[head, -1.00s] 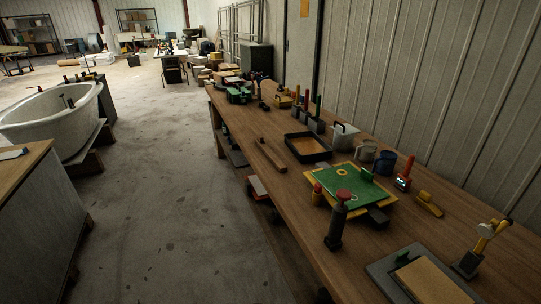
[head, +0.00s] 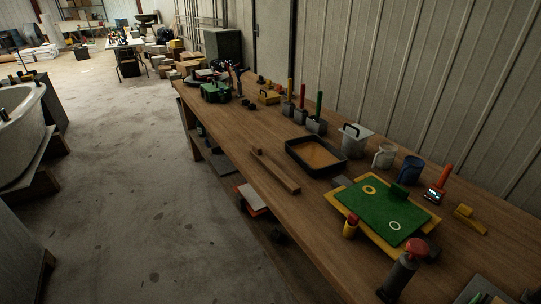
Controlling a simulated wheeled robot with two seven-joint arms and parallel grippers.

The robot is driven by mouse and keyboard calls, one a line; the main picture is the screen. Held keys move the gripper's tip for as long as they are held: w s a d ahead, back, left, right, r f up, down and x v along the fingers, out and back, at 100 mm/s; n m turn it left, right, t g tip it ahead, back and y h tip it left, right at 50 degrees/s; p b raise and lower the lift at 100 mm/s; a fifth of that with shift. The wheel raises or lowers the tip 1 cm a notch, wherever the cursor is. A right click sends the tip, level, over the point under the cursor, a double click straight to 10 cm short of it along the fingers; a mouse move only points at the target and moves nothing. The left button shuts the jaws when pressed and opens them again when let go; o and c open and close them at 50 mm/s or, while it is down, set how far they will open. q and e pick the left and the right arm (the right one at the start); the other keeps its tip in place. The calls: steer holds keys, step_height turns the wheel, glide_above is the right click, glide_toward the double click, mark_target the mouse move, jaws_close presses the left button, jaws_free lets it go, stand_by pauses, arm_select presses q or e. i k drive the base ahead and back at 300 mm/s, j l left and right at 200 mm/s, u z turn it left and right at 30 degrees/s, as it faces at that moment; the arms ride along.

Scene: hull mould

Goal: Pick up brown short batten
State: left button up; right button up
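A brown wooden batten (head: 277,173) lies flat on the long wooden workbench (head: 238,137), near its left edge and left of a black tray. It runs slantwise along the bench, and nothing lies on it. A small raised piece shows at its far end; I cannot tell whether it is part of the batten. Neither of my grippers is in view.
The black tray (head: 318,168) holds something brown. A green board (head: 384,213) in a yellow frame, a red-topped dark tool (head: 402,271), mugs and upright coloured tools crowd the bench. A white tub (head: 20,130) stands left; the floor between is clear.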

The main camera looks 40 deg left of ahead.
mark_target(256, 152)
steer(key=i+j+z, duration=0.1)
steer(key=j+z, duration=0.2)
steer(key=j, duration=0.8)
steer(key=j+z, duration=0.25)
steer(key=j, duration=0.85)
